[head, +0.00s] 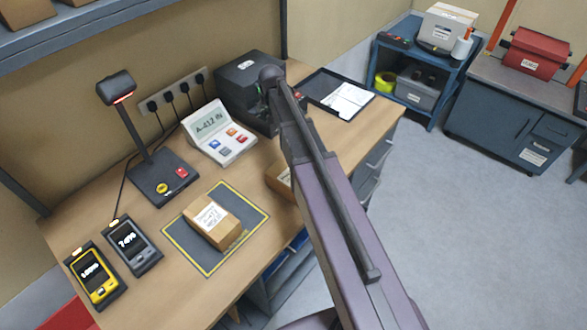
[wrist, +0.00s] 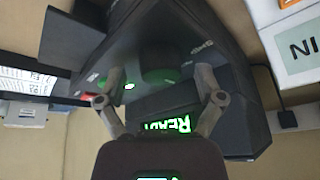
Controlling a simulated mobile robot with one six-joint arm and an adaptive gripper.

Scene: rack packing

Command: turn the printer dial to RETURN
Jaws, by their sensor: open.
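The label printer (head: 245,85) is a black box at the back of the bench in the head view, partly covered by my arm. In the wrist view the printer (wrist: 145,40) appears upside down, with a green READY display (wrist: 166,125). A dark round dial (wrist: 158,74) with a faint green edge sits on its face. My gripper (wrist: 160,80) is open, with one finger on each side of the dial. I cannot tell whether the fingers touch it. The dial's setting is too dark to read. My gripper is hidden by my arm in the head view.
A scale display (head: 218,132) stands left of the printer. A black tray (head: 335,97) with papers lies to its right. A carton (head: 211,220) rests on the yellow-edged mat (head: 190,245). A scanner stand (head: 160,178) and two handheld devices are further left.

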